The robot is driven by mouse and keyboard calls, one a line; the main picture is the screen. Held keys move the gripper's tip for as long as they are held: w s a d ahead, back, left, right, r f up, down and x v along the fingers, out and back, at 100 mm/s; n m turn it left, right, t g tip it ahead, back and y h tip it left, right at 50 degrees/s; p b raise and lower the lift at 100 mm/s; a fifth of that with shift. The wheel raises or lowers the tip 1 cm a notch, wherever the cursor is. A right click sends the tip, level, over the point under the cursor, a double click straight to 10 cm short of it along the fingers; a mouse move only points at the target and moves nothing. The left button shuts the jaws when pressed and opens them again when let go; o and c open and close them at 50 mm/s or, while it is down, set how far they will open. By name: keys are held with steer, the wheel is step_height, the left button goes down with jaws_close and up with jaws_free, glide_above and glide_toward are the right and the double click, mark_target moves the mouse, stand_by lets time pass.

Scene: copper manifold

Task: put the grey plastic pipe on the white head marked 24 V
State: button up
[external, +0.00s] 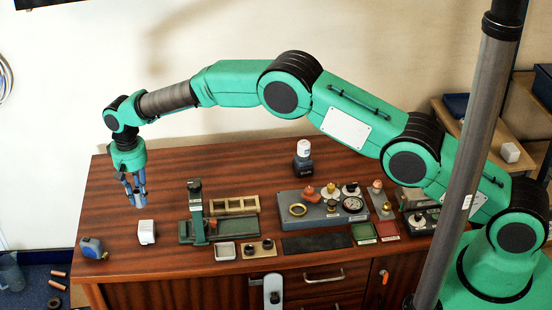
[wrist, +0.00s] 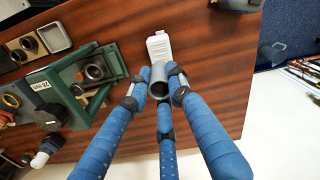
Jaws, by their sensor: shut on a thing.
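The grey plastic pipe (wrist: 158,76) is a short hollow piece, clasped among the blue fingers of my gripper (wrist: 155,88) in the wrist view. In the external view my gripper (external: 137,199) points down above the left part of the table; the pipe is not clear there. A white-topped head (external: 303,147) on a dark body stands at the back middle, well to the right of my gripper. It seems to show at the lower left of the wrist view (wrist: 40,159). No 24 V marking is legible on it.
A white block (external: 146,232) and a blue tape measure (external: 93,247) stand near the left front. A green stand (external: 196,212) is right of my gripper. Beyond it is a grey box (external: 322,214) with knobs and a gauge. The back left tabletop is clear.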

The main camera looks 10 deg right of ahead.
mark_target(138, 193)
steer(key=shift+f, duration=2.55)
steer(key=shift+f, duration=0.1)
steer(key=shift+f+b, duration=0.4)
steer(key=shift+f, duration=1.4)
steer(key=shift+f, duration=0.15)
steer(key=o, duration=0.9)
step_height(138, 193, up, 12)
steer(key=shift+r+p, duration=0.15)
steer(key=shift+p, duration=0.5)
